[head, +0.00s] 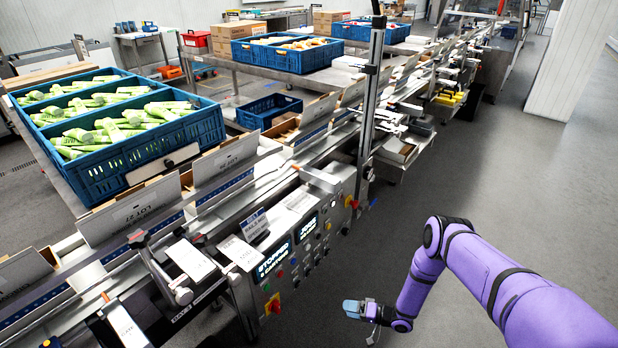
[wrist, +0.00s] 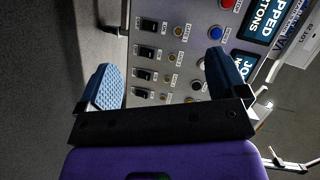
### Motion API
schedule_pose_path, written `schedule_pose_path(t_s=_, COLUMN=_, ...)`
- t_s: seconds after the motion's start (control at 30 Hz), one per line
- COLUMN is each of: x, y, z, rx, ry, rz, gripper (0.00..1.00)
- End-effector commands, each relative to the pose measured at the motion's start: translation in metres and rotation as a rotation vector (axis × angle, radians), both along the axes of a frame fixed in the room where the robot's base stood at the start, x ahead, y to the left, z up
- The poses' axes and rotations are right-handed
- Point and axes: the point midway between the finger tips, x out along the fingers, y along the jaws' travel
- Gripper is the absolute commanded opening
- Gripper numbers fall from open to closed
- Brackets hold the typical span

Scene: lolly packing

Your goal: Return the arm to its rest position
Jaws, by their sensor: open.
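My purple arm (head: 480,262) reaches in from the right edge of the head view, over the grey floor. My gripper (head: 353,309) is at its end, in front of the packing line and to the right of the control panel. In the wrist view my gripper (wrist: 164,84) is open, with its two blue ribbed finger pads wide apart and nothing between them. Beyond the pads is the control panel (wrist: 182,28), with black switches and red and blue buttons. The gripper appears apart from the panel.
The control panel (head: 300,237) stands out from the packing line, and its display reads "STOPPED". A tall metal post (head: 371,105) rises beside it. Blue crates (head: 150,148) of green-wrapped packs stand on the left. Open grey floor (head: 480,165) lies to the right, up to a white pillar (head: 568,60).

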Motion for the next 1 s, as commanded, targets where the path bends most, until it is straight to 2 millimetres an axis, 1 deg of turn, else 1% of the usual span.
schedule_pose_path(t_s=0.03, x=0.009, y=-0.001, z=0.006, rx=-0.016, ry=-0.012, rz=-0.003, gripper=0.92)
schedule_pose_path(t_s=0.23, x=0.049, y=-0.008, z=0.034, rx=-0.102, ry=-0.064, rz=-0.027, gripper=0.92)
schedule_pose_path(t_s=0.37, x=0.085, y=-0.015, z=0.063, rx=-0.183, ry=-0.111, rz=-0.051, gripper=0.92)
schedule_pose_path(t_s=0.4, x=0.099, y=-0.018, z=0.076, rx=-0.214, ry=-0.13, rz=-0.061, gripper=0.92)
schedule_pose_path(t_s=0.47, x=0.12, y=-0.023, z=0.096, rx=-0.265, ry=-0.158, rz=-0.077, gripper=0.92)
schedule_pose_path(t_s=0.5, x=0.133, y=-0.027, z=0.11, rx=-0.299, ry=-0.175, rz=-0.088, gripper=0.92)
schedule_pose_path(t_s=0.57, x=0.151, y=-0.032, z=0.131, rx=-0.349, ry=-0.201, rz=-0.104, gripper=0.92)
schedule_pose_path(t_s=0.6, x=0.162, y=-0.035, z=0.146, rx=-0.382, ry=-0.214, rz=-0.116, gripper=0.92)
schedule_pose_path(t_s=0.67, x=0.178, y=-0.041, z=0.168, rx=-0.433, ry=-0.236, rz=-0.133, gripper=0.92)
schedule_pose_path(t_s=0.7, x=0.188, y=-0.045, z=0.184, rx=-0.466, ry=-0.25, rz=-0.143, gripper=0.92)
schedule_pose_path(t_s=0.77, x=0.201, y=-0.051, z=0.208, rx=-0.513, ry=-0.269, rz=-0.161, gripper=0.92)
schedule_pose_path(t_s=0.8, x=0.21, y=-0.055, z=0.224, rx=-0.546, ry=-0.282, rz=-0.174, gripper=0.92)
schedule_pose_path(t_s=0.97, x=0.236, y=-0.071, z=0.29, rx=-0.669, ry=-0.322, rz=-0.221, gripper=0.92)
schedule_pose_path(t_s=1.0, x=0.241, y=-0.075, z=0.307, rx=-0.698, ry=-0.33, rz=-0.232, gripper=0.92)
